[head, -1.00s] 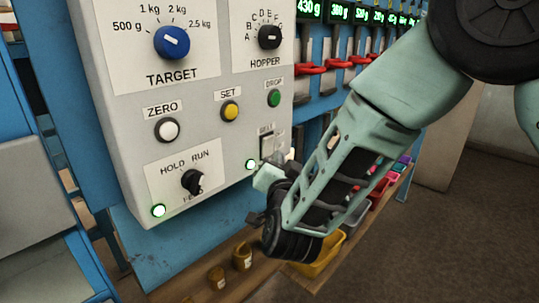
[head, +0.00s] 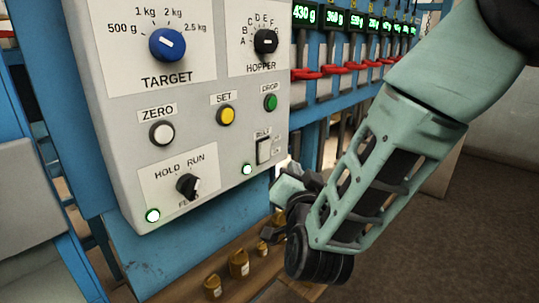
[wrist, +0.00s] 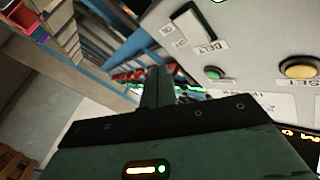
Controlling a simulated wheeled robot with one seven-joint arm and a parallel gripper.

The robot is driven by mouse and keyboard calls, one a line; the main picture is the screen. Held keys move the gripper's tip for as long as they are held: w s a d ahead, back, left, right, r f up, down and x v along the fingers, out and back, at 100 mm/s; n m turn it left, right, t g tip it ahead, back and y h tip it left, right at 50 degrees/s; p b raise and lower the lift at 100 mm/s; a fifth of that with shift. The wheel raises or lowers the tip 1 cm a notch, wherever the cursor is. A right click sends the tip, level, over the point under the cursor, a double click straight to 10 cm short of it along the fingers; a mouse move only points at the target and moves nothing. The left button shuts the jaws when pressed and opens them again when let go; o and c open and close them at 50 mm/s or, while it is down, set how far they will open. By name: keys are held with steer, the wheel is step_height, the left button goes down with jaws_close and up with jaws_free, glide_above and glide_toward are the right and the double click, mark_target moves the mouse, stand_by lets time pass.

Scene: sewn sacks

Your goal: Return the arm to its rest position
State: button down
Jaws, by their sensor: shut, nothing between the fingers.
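My arm comes down from the upper right in the head view, and my wrist hangs to the right of the grey control panel (head: 205,110), below its lower right corner. My gripper (wrist: 157,88) shows in the wrist view as closed fingers pointing toward the panel's side, with nothing between them. In the head view the gripper is small and partly hidden by my wrist, so its fingertips are unclear. It looks apart from the BELT switch (head: 263,149). That switch also shows in the wrist view (wrist: 193,35).
The panel carries the blue TARGET knob (head: 167,45), HOPPER knob (head: 266,41), several buttons and two lit green lamps. Small brown weights (head: 239,263) stand on a wooden shelf below. Lit weight displays and red handles (head: 335,69) line the back. Open floor lies right.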

steer(key=s+a+f+n+g+y, duration=0.1)
steer(key=s+f+n+g+y, duration=0.3)
steer(key=s+n+g, duration=0.6)
steer(key=s+d+f+n+g+h, duration=0.1)
steer(key=s+d+g+h, duration=0.2)
steer(key=s+d, duration=0.4)
steer(key=s+d+f+n+g+h, duration=0.1)
steer(key=s+d+g+h, duration=0.2)
steer(key=s, duration=0.8)
steer(key=d+g, duration=0.2)
steer(key=d, duration=0.1)
steer(key=shift+s+d+n, duration=0.15)
steer(key=shift+d+n, duration=0.15)
steer(key=shift+d, duration=0.1)
